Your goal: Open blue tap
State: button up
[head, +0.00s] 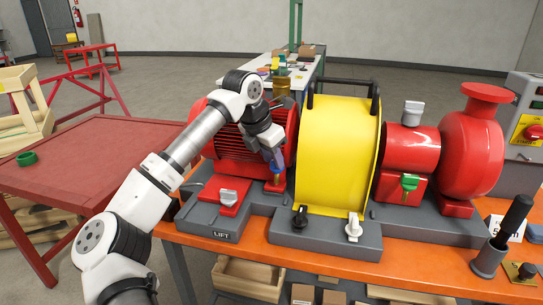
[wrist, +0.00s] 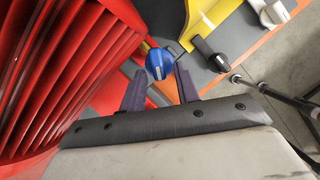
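The blue tap (wrist: 160,63) is a round blue knob with a pale stripe across its face, in the upper middle of the wrist view. My gripper (wrist: 161,72) is open, its two dark purple fingers spread apart. The tap shows between and just beyond the fingertips, with no clear contact on either side. In the head view my gripper (head: 274,160) points down beside the red finned motor (head: 237,152), left of the yellow guard (head: 338,150). There the tap is mostly hidden by the gripper, above a small red base (head: 275,187).
The finned motor stands close to the gripper's left in the wrist view. A black knob (head: 300,217), a white knob (head: 353,228), a grey-handled valve (head: 228,197) and a green tap (head: 409,183) are nearby. The red table (head: 90,165) at left is mostly clear.

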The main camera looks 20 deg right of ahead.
grip_shut()
jog(key=shift+n, duration=0.3)
jog(key=shift+s+d+f+n+t+b, duration=0.15)
jog(key=shift+n+t+b, duration=0.35)
jog(key=shift+n+b, duration=0.7)
jog(key=shift+s+d+n+t+y+b, duration=0.15)
jog(key=shift+n+t+y+b, duration=0.15)
jog(key=shift+n+b, duration=0.45)
jog(key=shift+s+n+t+y+b, duration=0.15)
jog(key=shift+n+y+b, duration=0.3)
jog(key=shift+n, duration=0.6)
jog(key=shift+r, duration=0.2)
jog(key=shift+o, duration=0.8)
grip_release()
